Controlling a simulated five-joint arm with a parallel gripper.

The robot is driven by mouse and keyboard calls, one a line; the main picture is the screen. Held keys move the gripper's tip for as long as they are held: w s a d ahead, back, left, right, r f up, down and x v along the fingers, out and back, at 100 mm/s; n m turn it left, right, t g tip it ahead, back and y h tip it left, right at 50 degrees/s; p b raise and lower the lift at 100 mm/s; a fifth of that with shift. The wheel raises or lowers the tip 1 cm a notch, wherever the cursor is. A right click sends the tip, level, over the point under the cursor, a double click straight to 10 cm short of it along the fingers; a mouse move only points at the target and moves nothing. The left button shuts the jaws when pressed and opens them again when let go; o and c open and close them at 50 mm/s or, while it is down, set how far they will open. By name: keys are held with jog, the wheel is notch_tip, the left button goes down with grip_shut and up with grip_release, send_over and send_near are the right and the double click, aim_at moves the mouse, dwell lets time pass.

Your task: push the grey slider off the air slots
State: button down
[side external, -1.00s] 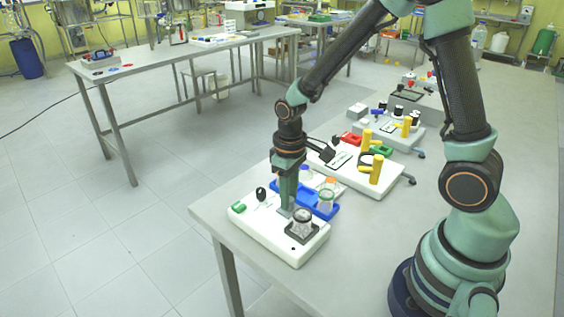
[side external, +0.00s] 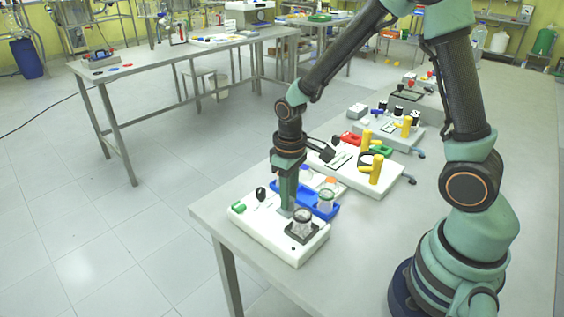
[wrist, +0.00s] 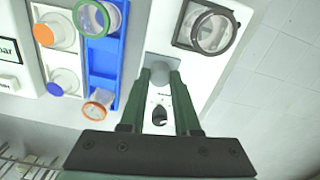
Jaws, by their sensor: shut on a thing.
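My gripper (side external: 287,207) points straight down over a white base unit (side external: 255,228) at the near end of the bench. In the wrist view my gripper (wrist: 160,74) is shut on a small grey piece, the grey slider (wrist: 160,71), which shows between the fingertips. A glass vessel in a dark square holder (wrist: 182,42) stands beside the slider to the right; the vessel (side external: 303,219) also shows in the side view. The air slots cannot be made out; the fingers cover much of that spot.
A blue tray (side external: 325,212) with capped jars stands close behind my gripper. Another white unit with yellow handles (side external: 376,168) stands farther back.

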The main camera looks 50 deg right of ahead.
aim_at(273, 223)
dwell(0.4)
jog(key=shift+a, duration=2.75)
jog(key=c, duration=0.6)
grip_release()
notch_tip(273, 223, up, 12)
